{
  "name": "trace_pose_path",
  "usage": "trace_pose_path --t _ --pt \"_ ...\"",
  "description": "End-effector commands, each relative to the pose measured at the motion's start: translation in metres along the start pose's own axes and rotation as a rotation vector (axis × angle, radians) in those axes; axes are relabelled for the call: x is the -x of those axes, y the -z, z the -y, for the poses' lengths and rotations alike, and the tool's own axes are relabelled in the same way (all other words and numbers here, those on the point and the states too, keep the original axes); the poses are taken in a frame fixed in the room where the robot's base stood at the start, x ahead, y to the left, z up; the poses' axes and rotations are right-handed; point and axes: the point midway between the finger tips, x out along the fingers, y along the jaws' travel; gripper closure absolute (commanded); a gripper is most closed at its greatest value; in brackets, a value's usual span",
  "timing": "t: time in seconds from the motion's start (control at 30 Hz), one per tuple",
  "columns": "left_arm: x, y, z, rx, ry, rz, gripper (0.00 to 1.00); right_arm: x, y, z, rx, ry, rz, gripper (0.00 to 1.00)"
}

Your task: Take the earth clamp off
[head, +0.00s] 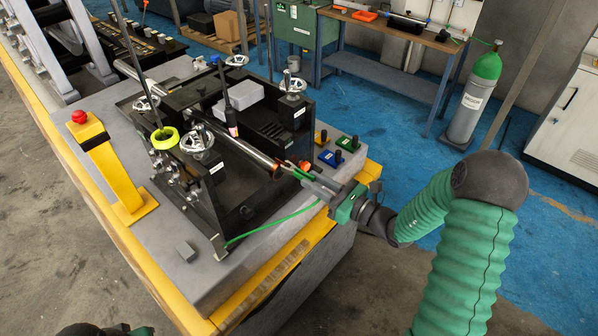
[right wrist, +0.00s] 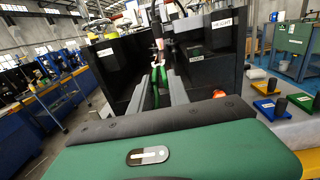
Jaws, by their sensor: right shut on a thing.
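The green earth clamp (head: 298,173) is at the near end of the steel tube (head: 245,147), which lies in the black fixture. A thin green cable (head: 270,228) runs from the clamp area to the bench's front corner. My right gripper (head: 305,180) reaches in from the right, its grey fingers shut on the clamp. In the right wrist view the clamp (right wrist: 155,76) shows green between the fingers (right wrist: 156,88). I cannot tell whether its jaws still grip the tube. Only a dark and green part of my left arm shows at the bottom left edge; its fingers are out of view.
The black fixture (head: 230,190) has handwheels and a yellow-green ring (head: 165,138). Blue, green and yellow switch blocks (head: 348,143) stand right of it. A yellow post with a red button (head: 105,160) stands left.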

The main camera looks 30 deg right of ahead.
Motion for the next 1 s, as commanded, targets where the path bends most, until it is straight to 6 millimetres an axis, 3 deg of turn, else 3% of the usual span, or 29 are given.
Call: trace_pose_path --t 0.37,1.0 --pt "0.000 0.000 0.000 0.001 0.000 0.000 0.64 0.001 -0.001 0.000 0.001 0.002 0.000 0.90" --pt "0.004 0.001 0.000 0.000 0.000 0.000 0.64 0.023 -0.001 0.000 0.002 0.002 0.000 0.90"
